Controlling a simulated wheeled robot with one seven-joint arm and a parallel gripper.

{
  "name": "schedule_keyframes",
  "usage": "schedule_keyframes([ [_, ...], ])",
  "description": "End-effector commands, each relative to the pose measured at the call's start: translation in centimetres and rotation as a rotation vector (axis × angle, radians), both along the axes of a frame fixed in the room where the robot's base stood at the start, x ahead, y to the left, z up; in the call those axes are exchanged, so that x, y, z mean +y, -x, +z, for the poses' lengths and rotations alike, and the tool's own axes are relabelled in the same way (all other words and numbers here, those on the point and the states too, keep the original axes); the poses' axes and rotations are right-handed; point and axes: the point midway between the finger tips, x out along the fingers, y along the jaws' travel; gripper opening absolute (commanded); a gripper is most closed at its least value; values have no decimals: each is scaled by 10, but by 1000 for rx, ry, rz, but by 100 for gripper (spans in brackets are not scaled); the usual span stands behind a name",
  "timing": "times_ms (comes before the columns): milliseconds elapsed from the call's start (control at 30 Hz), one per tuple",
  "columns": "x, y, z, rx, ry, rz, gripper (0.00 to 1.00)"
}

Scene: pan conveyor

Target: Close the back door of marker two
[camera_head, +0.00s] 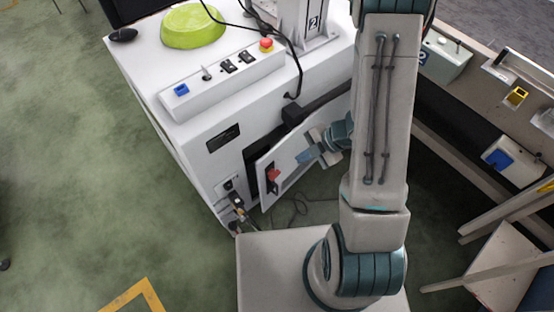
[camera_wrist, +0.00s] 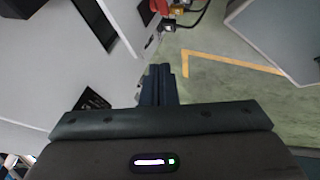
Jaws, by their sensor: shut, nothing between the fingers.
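In the wrist view the shut fingers (camera_wrist: 160,80) point toward the edge of a pale panel, with a dark gap beyond.
Plugs and cables (camera_head: 238,203) hang at the cabinet's lower corner, and a loose cable lies on the floor below the door. A green bowl (camera_head: 194,26) and a control strip (camera_head: 222,80) are on top. A wooden chair or frame (camera_head: 505,262) stands at the right.

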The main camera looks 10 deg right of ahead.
Motion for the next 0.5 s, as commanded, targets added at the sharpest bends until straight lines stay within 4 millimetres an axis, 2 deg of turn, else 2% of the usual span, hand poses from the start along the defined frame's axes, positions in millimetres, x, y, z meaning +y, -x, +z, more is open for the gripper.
schedule_keyframes([
  [167, 16, -1, -15, 4, -3, 10, 0],
  [500, 60, -7, -74, 3, -1, 19, 0],
])
